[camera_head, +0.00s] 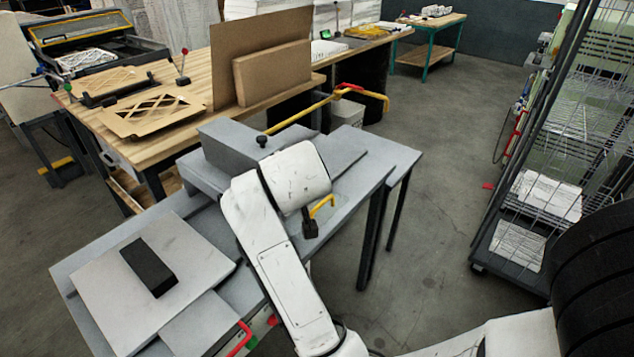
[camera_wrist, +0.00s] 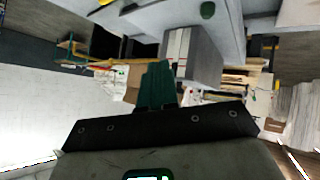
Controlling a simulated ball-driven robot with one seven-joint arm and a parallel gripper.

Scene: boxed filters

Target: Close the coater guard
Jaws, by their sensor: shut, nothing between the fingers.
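The coater is a grey machine table (camera_head: 350,205) with raised grey blocks, in the middle of the head view. A yellow bar (camera_head: 300,117) with a bent, partly red end stands out over its far side; it looks like the guard, and appears raised. A yellow bar also shows in the wrist view (camera_wrist: 100,64), left of my fingers. My gripper (camera_wrist: 157,75) shows there as dark green fingers, shut and empty, with a grey block (camera_wrist: 193,55) beyond them. I cannot tell whether they touch anything.
A wooden bench (camera_head: 195,90) with cardboard filter parts stands behind the coater. A white plate with a black block (camera_head: 148,267) lies at the coater's left end. A wire rack cart (camera_head: 545,190) stands at right. The floor between is clear.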

